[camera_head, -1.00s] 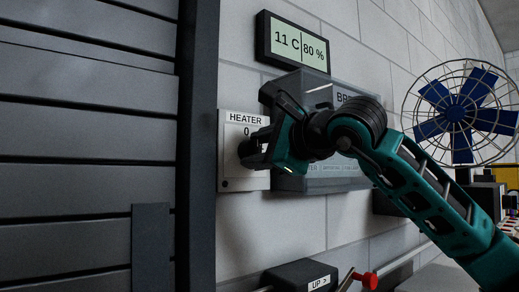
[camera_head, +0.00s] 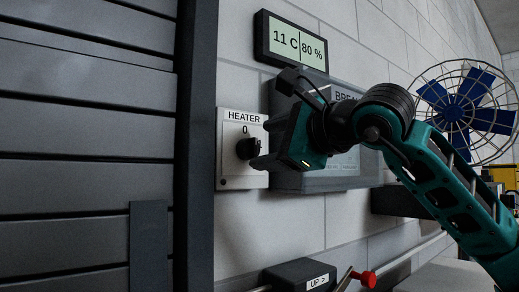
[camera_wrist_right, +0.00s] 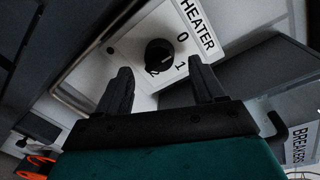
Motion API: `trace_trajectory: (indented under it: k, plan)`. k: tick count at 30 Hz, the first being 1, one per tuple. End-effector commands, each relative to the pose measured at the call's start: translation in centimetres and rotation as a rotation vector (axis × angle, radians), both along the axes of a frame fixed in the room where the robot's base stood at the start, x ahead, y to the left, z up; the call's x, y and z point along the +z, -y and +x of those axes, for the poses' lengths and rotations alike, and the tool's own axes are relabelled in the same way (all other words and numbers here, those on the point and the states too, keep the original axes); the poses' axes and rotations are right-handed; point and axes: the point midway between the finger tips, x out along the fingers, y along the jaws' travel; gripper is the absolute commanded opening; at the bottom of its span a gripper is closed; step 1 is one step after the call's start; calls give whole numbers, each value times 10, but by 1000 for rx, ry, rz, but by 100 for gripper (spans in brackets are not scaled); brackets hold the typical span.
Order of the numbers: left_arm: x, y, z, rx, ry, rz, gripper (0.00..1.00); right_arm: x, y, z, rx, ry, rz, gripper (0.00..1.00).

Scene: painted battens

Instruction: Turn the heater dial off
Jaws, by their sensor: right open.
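The heater dial is a black round knob on a white plate (camera_head: 232,176) labelled HEATER. The knob (camera_head: 249,148) shows clear of the gripper in the head view, with a 0 above it. In the right wrist view the knob (camera_wrist_right: 158,53) lies beyond and between the two fingertips, with 0, 1 and 2 printed around it. A pale mark on the knob seems to face the 1, but it is small. My right gripper (camera_head: 267,161) is open and empty, just right of the knob and apart from it. My left gripper is not in view.
A grey breaker box (camera_head: 345,181) is on the wall behind my right gripper. A display (camera_head: 292,41) above reads 11 C and 80 %. A dark slatted shutter (camera_head: 80,130) fills the left. An UP box (camera_head: 300,275) sits below; a caged blue fan (camera_head: 460,108) is at right.

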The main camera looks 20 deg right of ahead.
Motion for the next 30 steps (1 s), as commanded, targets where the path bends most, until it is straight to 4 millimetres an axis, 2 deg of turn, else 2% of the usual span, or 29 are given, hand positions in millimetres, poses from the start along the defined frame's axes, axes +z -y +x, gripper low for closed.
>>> trace_trajectory:
  k: [1,6,12,18,30]
  plan:
    - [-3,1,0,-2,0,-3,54,0,6,-12,-3,5,-1,68]
    - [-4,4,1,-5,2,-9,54,3,19,-47,-3,5,-2,68]
    - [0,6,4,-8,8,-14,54,7,31,-76,-4,4,0,68]
    - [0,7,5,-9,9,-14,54,8,35,-86,-2,2,1,68]
    - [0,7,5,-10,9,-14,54,8,34,-86,-2,2,1,68]
